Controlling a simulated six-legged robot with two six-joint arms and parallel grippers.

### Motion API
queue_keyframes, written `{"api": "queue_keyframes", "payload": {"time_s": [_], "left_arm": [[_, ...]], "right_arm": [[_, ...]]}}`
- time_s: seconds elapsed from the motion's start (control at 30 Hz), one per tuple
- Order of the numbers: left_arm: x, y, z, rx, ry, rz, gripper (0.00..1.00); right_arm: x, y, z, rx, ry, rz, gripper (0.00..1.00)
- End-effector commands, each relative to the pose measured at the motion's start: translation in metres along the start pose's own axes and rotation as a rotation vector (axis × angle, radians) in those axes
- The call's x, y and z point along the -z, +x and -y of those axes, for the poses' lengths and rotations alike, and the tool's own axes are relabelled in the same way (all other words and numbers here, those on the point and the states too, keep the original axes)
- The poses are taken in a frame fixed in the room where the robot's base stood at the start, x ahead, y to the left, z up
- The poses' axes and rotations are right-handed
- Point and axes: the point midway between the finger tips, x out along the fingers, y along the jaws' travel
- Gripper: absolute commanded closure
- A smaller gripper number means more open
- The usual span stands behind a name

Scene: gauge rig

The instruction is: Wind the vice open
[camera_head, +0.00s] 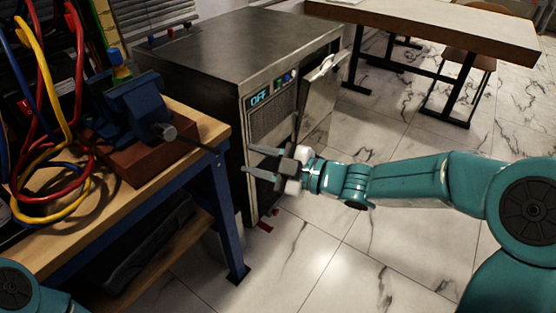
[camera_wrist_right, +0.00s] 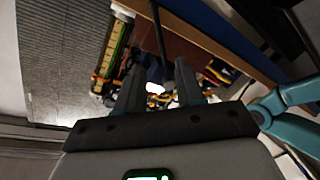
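The blue vice (camera_head: 138,103) sits on a red-brown block (camera_head: 150,152) near the right end of the wooden bench. Its grey screw end (camera_head: 166,132) faces right, and a thin dark handle bar (camera_head: 202,147) reaches out past the bench edge. My right gripper (camera_head: 250,161) is open and empty, pointing left, to the right of the bar and apart from it. In the right wrist view its two fingers (camera_wrist_right: 160,72) stand apart, with a dark rod (camera_wrist_right: 160,32) beyond the gap. My left gripper is not in view; only part of my left arm shows at the lower left.
Red, yellow and blue cables (camera_head: 50,150) hang over the bench (camera_head: 100,217) left of the vice. A dark cabinet (camera_head: 215,50) with an "OFF" display (camera_head: 259,98) and an ajar door (camera_head: 319,95) stands close behind my right gripper. A table (camera_head: 440,28) stands farther back.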

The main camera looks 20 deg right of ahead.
Motion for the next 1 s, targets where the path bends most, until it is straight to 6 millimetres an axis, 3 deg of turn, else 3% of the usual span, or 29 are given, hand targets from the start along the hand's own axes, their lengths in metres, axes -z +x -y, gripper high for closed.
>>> {"api": "queue_keyframes", "payload": {"time_s": [0.1, 0.33, 0.87, 0.97, 1.0], "left_arm": [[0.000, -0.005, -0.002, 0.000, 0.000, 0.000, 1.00], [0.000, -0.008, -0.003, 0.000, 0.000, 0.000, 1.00], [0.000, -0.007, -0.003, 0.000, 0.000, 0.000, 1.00], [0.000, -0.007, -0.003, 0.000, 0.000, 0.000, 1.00], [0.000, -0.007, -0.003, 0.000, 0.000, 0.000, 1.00]], "right_arm": [[0.001, -0.026, -0.002, -0.003, 0.000, 0.003, 0.63], [0.000, -0.048, 0.000, 0.000, 0.000, 0.001, 0.63], [-0.001, -0.048, 0.003, 0.007, 0.005, -0.002, 0.63], [-0.016, -0.036, 0.024, 0.051, 0.058, -0.001, 0.63], [-0.026, -0.029, 0.042, 0.082, 0.105, 0.003, 0.63]]}}
